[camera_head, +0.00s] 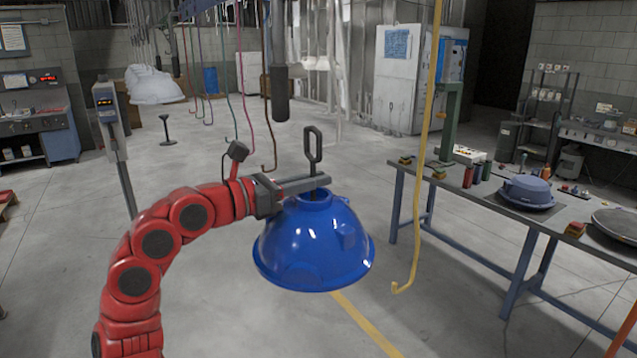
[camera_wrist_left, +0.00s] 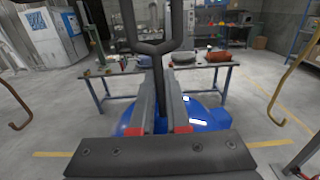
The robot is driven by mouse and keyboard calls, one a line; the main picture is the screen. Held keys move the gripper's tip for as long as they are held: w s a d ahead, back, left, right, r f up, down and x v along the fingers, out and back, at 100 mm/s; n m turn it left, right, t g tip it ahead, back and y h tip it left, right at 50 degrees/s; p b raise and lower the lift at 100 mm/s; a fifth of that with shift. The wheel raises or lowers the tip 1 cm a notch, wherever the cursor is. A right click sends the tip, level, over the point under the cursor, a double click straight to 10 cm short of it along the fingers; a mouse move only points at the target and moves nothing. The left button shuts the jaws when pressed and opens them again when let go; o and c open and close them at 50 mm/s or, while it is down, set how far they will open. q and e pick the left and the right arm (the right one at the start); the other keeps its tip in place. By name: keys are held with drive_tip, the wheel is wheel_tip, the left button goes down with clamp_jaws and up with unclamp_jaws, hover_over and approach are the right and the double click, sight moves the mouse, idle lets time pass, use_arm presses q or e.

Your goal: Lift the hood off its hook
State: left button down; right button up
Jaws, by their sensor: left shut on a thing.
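The blue dome-shaped hood (camera_head: 313,245) is held in the air, open side down and roughly level. A dark stem with a long loop (camera_head: 313,143) rises from its top. My left gripper (camera_head: 322,184) is shut on this stem just above the dome. In the left wrist view the two fingers (camera_wrist_left: 161,122) flank the dark stem, with the blue hood (camera_wrist_left: 215,118) below. The loop shows no hook through it in the head view. A brown hook (camera_head: 269,166) hangs empty to its left, and a yellow hook (camera_head: 400,289) hangs empty to its right. My right gripper is not in view.
A workbench (camera_head: 470,205) on the right carries a blue-grey lid-like part (camera_head: 527,190) and tools. White hoods (camera_head: 157,88) hang at the back left among several thin coloured hooks. A dark vertical cylinder (camera_head: 280,95) hangs above the gripper. The floor around the hood is open.

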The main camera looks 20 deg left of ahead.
use_arm(q)
drive_tip(key=shift+s+a, duration=0.1)
idle(0.3)
drive_tip(key=shift+s+a+b, duration=0.2)
drive_tip(key=shift+s+b, duration=0.05)
drive_tip(key=shift+b, duration=0.15)
drive_tip(key=b+v, duration=0.5)
drive_tip(key=v, duration=0.3)
drive_tip(key=shift+s+a+r, duration=0.1)
drive_tip(key=shift+s+a, duration=0.05)
drive_tip(key=shift+s+a+r+b, duration=0.2)
drive_tip(key=shift+s+b, duration=0.15)
drive_tip(key=shift+s, duration=0.05)
